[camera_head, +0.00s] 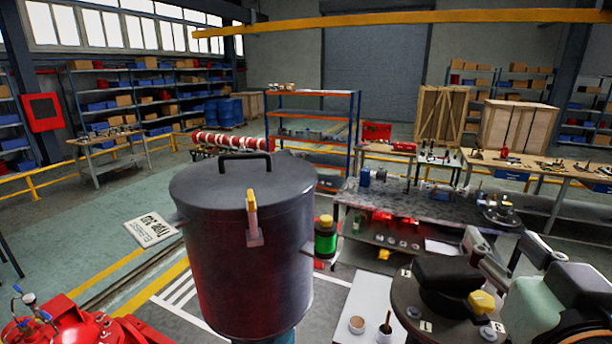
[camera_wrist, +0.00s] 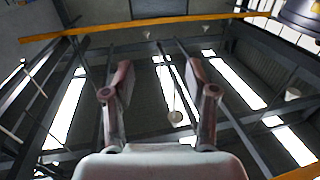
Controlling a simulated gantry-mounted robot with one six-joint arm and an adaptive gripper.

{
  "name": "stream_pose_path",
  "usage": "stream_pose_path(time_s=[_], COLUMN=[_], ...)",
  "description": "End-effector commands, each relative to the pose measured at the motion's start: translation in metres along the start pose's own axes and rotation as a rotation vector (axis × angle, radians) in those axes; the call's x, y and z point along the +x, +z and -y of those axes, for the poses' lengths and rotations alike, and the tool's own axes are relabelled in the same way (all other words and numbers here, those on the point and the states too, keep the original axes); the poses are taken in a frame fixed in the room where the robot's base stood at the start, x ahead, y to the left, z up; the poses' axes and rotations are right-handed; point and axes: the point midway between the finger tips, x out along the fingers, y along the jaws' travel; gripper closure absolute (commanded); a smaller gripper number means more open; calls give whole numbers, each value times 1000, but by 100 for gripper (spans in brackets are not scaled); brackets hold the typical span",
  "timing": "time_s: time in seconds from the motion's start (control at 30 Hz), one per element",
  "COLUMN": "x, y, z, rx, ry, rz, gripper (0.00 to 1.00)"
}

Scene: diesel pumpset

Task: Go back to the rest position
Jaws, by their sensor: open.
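My gripper (camera_wrist: 158,75) shows in the wrist view with its two fingers spread apart. The space between the fingers is empty. The fingers point up toward the roof beams and bright skylights, and nothing touches them. In the head view, pale and dark parts of my arm fill the lower right corner. I cannot make out the fingertips clearly there.
A large dark drum (camera_head: 250,235) with a top handle stands in front. A green-and-black cylinder (camera_head: 325,238) is beside it. A red machine (camera_head: 75,325) is at lower left. A cluttered workbench (camera_head: 425,210) stands behind my arm. Open floor lies left of the drum.

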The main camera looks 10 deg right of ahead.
Motion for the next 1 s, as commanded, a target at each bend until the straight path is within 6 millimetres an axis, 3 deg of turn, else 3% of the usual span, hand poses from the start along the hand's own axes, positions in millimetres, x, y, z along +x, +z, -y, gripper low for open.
stream_pose_path(time_s=[0.13, 0.27, 0.4, 0.53, 0.7, 1.0], x=[3, -13, -54, -100, -130, -131], y=[60, 132, 209, 261, 288, 289], z=[54, 120, 189, 229, 246, 247], rx=[17, 17, -13, -57, -90, -91], ry=[-73, -159, -258, -331, -369, -370], rz=[83, 189, 311, 401, 448, 449], gripper=[43, 43, 43, 43, 43, 43])
